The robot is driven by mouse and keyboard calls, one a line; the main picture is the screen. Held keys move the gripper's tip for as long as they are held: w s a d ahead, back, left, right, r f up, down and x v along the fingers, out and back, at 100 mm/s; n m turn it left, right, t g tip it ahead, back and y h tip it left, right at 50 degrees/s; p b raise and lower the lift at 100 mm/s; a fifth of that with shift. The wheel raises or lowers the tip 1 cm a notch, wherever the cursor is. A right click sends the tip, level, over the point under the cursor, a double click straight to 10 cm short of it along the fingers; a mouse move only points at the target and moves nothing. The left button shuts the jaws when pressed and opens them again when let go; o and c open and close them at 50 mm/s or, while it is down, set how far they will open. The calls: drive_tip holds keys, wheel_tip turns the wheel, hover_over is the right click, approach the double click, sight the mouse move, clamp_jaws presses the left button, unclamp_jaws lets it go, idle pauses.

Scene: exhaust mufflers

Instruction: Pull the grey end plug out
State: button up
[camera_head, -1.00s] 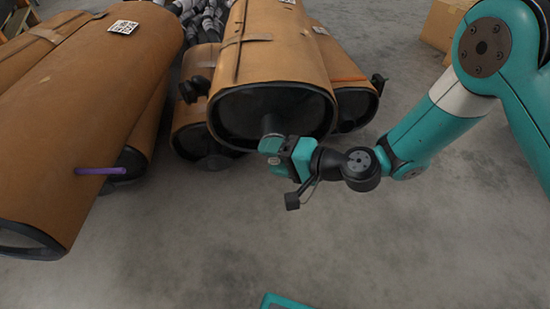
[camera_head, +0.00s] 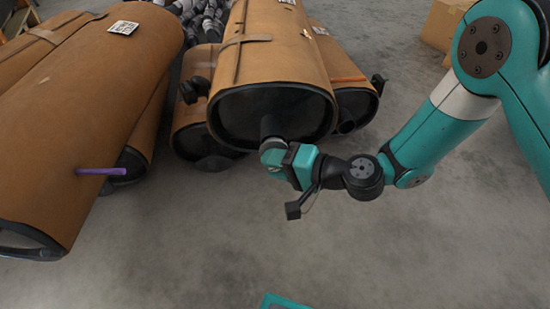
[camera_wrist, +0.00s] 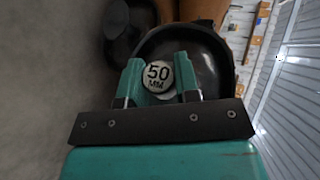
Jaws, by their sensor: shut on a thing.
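The orange-brown muffler (camera_head: 282,48) lies with its dark end face (camera_head: 235,115) toward me. The grey end plug (camera_head: 271,127) shows as a short dark-grey cylinder between that end and my gripper (camera_head: 276,155). In the wrist view, a round pale face marked "50" (camera_wrist: 158,76) sits between the two teal fingers of my gripper (camera_wrist: 160,82), which are shut on the plug. The dark hollow-looking muffler end (camera_wrist: 212,58) is behind it. Whether the plug's far end is still inside the muffler is hidden.
A large brown muffler (camera_head: 75,110) with a purple rod (camera_head: 101,171) lies at the left. Other mufflers (camera_head: 355,101) lie under and beside the middle one. Boxes (camera_head: 443,22) stand at the back right. The grey floor (camera_head: 190,235) in front is clear.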

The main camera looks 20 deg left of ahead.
drive_tip(key=shift+s+d+b, duration=0.2)
drive_tip(key=shift+s+d, duration=0.1)
drive_tip(key=shift+s, duration=0.5)
drive_tip(key=shift+s+d+b, duration=0.25)
drive_tip(key=shift+s+d, duration=0.1)
drive_tip(key=shift+s, duration=0.5)
drive_tip(key=shift+s+d+b, duration=0.2)
drive_tip(key=shift+s+d, duration=0.1)
drive_tip(key=shift+s, duration=0.5)
